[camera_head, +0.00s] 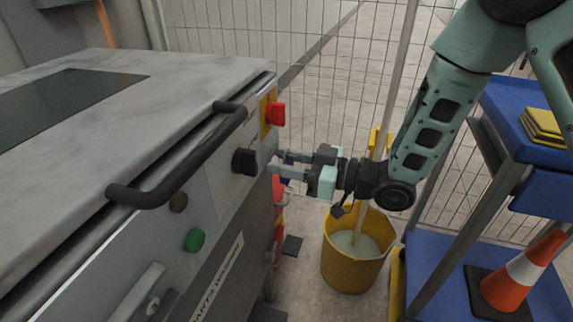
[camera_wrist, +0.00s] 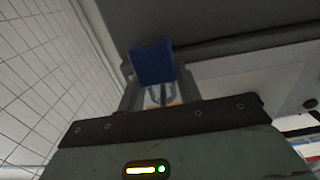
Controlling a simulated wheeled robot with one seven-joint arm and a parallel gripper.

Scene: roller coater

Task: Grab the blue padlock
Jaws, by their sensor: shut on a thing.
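The blue padlock (camera_wrist: 152,62) shows in the wrist view, with its blue body away from the palm and its grey shackle towards it. My gripper (camera_wrist: 156,88) is shut on it, a grey finger on either side. In the head view, my gripper (camera_head: 283,165) reaches left to the machine's front panel, just right of the black knob (camera_head: 245,162) and below the red switch (camera_head: 276,113). I cannot make out the padlock in the head view. Whether it is still attached to the panel is not clear.
The grey machine (camera_head: 95,85) fills the left, with a black bar handle (camera_head: 180,160) and a green button (camera_head: 194,240). A yellow mop bucket (camera_head: 350,272) stands below my gripper. A blue cart (camera_head: 530,165) stands at right, with an orange cone (camera_head: 515,280). A wire fence (camera_head: 240,50) is behind.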

